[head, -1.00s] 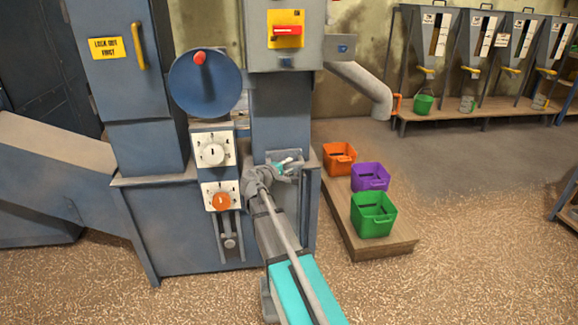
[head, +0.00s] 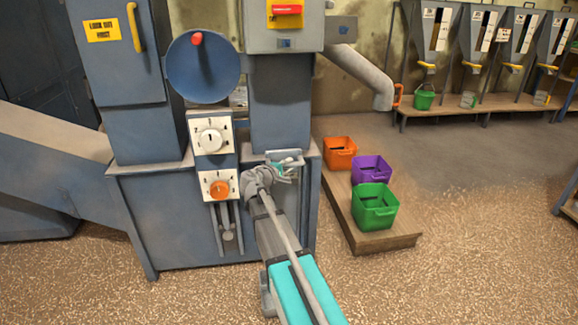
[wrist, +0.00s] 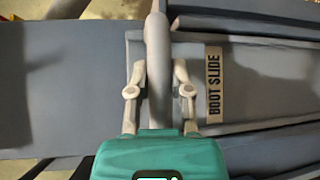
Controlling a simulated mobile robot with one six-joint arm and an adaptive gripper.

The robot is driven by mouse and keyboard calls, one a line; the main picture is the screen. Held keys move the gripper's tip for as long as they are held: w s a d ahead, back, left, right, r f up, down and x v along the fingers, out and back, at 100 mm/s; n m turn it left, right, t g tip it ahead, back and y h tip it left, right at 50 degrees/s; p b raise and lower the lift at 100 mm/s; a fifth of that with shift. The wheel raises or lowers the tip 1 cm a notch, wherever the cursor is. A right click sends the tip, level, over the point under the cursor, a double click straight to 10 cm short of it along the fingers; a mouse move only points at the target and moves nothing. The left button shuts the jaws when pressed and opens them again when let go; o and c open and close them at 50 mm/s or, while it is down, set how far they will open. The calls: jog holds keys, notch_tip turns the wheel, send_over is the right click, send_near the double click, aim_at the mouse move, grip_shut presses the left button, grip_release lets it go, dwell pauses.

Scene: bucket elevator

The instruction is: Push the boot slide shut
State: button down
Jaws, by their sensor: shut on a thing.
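The boot slide (wrist: 190,51) is a grey plate with a tan "BOOT SLIDE" label (wrist: 214,85) in the wrist view. A rounded grey bar, its handle (wrist: 158,45), stands in front of the plate. My gripper (wrist: 158,80) is shut on this handle, with one pale finger on each side of it. In the head view my gripper (head: 284,166) is at the upper front of the blue-grey machine base, right of the dials. My wrist hides part of the slide there, and I cannot tell how far the slide is open.
Two dials, white (head: 210,140) and orange (head: 219,188), sit left of my gripper. A blue disc (head: 203,75) is above them. Orange (head: 340,152), purple (head: 371,169) and green (head: 375,206) bins stand on a low wooden platform (head: 390,241) to the right.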

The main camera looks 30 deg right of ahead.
jog(key=c, duration=0.7)
grip_release()
jog(key=shift+f, duration=0.3)
jog(key=shift+o, duration=0.8)
jog(key=shift+r, duration=0.1)
jog(key=shift+s+a+r+p, duration=0.45)
jog(key=shift+s+a, duration=0.2)
jog(key=shift+s, duration=0.15)
jog(key=s+a+f+m+g+y+p, duration=0.2)
jog(key=s+a+f+m+y, duration=0.15)
jog(key=s, duration=0.35)
jog(key=s+a+f+m+g+y+p, duration=0.25)
jog(key=s+a+f+y, duration=0.2)
jog(key=s, duration=0.25)
jog(key=s+a+m+g+y+p, duration=0.1)
jog(key=s+a+g+y+p, duration=0.35)
jog(key=s+a, duration=0.75)
notch_tip(320, 180, up, 36)
jog(key=w+a+t+y+p, duration=0.1)
jog(key=w+y+p, duration=0.1)
jog(key=p, duration=3.3)
jog(key=shift+a+r, duration=0.25)
